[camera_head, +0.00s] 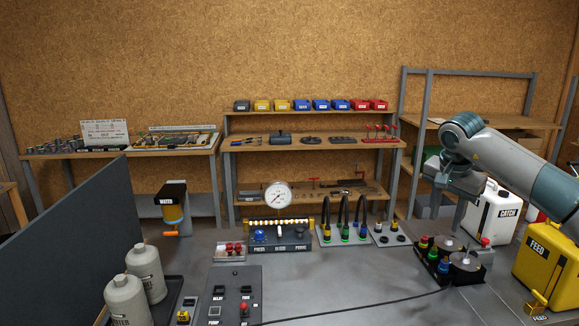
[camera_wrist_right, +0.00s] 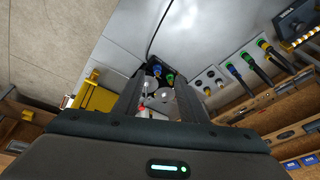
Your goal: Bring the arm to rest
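My right arm (camera_head: 510,160) comes in from the right in the head view and bends down at the wrist. Its gripper (camera_head: 456,218) points down over the right part of the grey bench, above a black tray (camera_head: 455,272) with round metal discs and coloured caps. In the right wrist view the two fingers of the gripper (camera_wrist_right: 161,90) stand apart with nothing seen held between them. The discs and caps show below, through the gap. My left gripper is not in view.
A yellow FEED container (camera_head: 545,262) and a white CATCH container (camera_head: 492,215) stand close to my right arm. A gauge unit (camera_head: 279,222) and black hoses (camera_head: 345,222) stand mid-bench. Grey bottles (camera_head: 127,300) and a dark panel (camera_head: 75,245) are at left. The front middle holds a cable.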

